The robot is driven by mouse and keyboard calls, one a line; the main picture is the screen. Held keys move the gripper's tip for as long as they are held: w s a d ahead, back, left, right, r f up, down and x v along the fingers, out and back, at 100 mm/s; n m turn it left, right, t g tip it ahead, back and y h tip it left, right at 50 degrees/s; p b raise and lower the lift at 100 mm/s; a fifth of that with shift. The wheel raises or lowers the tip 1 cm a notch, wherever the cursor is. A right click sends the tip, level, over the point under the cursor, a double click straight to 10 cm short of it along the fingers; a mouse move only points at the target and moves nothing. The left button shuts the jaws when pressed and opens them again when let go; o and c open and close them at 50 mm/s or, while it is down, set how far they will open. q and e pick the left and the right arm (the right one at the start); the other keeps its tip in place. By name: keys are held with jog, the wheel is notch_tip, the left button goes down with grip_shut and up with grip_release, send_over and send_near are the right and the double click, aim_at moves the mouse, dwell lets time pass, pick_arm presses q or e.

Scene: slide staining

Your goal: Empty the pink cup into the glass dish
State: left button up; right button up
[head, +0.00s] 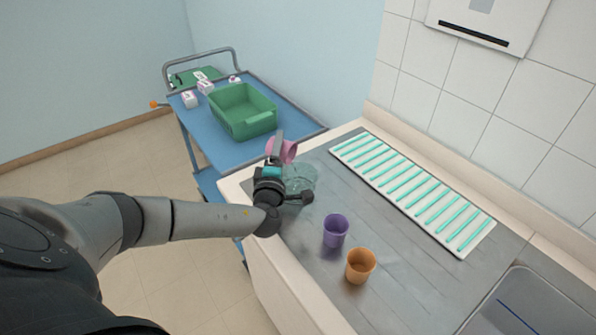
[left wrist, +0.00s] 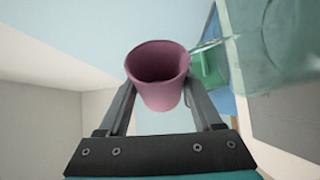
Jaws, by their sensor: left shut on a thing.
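The pink cup (head: 284,151) is held up by my left gripper (head: 277,150) at the far left corner of the counter, beside and partly above the glass dish. In the left wrist view the pink cup (left wrist: 159,78) sits between the two fingers of my left gripper (left wrist: 160,95), with its mouth showing. In the head view the cup is tilted, its mouth to the right. I cannot see what it holds. The clear greenish glass dish (head: 303,178) stands on the counter, partly hidden by my gripper. Its glass (left wrist: 268,40) also shows at the upper right of the left wrist view. My right gripper is not in view.
A purple cup (head: 336,231) and an orange cup (head: 360,266) stand upright on the grey counter. A white rack with green bars (head: 412,192) lies along the wall. A sink (head: 532,303) is at lower right. A blue cart with a green bin (head: 243,112) stands beyond.

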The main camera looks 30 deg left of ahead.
pick_arm(q)
jog(key=shift+d+r+m, duration=0.1)
jog(key=shift+m, duration=0.3)
jog(key=shift+t, duration=0.3)
